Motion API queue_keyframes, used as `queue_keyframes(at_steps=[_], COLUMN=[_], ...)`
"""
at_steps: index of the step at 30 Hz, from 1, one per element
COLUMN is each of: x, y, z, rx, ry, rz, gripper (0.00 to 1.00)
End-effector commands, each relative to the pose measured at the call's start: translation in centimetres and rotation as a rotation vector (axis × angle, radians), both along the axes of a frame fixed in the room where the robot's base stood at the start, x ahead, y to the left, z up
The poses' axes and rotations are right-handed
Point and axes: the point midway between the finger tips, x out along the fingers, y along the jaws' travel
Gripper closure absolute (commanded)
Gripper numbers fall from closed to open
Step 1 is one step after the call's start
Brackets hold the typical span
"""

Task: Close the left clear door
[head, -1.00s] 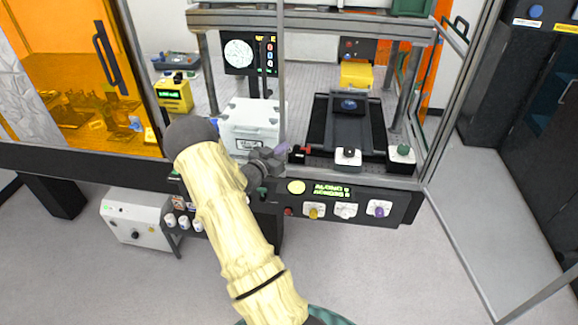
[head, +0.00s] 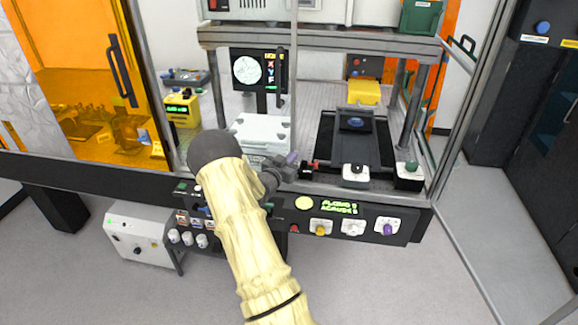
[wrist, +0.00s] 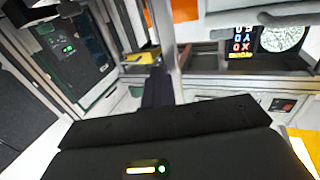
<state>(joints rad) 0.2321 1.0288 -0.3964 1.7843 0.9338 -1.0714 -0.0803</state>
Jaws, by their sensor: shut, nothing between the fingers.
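The left clear door (head: 294,100) shows in the head view as a see-through panel with a thin upright grey edge. A black bar handle (head: 280,75) stands just left of that edge. The panel looks close to the front plane of the enclosure; I cannot tell whether a small gap is left. My gripper (head: 291,158) is shut and empty, low in front of the door's free edge, near the front sill. I cannot tell whether it touches the door. In the wrist view a dark gripper body fills the bottom, and the fingertips are not clear.
The right clear door (head: 473,222) stands swung open at the right. An amber door with a black handle (head: 122,70) is at the left. A control panel with knobs (head: 345,226) runs below the sill. A black stage (head: 353,140) sits inside. Floor in front is free.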

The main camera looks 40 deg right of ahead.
Motion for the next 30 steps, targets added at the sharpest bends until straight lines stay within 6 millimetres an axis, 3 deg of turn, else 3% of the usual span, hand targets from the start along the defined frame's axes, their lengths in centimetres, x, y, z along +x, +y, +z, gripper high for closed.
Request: queue_keyframes(at_steps=[1, 2, 15, 24, 30], x=[0.0, 0.0, -3.2, -6.9, -8.1], y=[-0.4, -0.2, 6.4, 9.9, 11.3], z=[1.3, 1.3, 0.4, 0.2, 0.3], rx=[-0.024, -0.025, -0.011, -0.008, -0.007], ry=[-0.016, -0.016, -0.006, -0.004, -0.005], rz=[-0.001, -0.001, 0.007, -0.01, -0.012], gripper=[1.0, 1.0, 1.0, 1.0, 1.0])
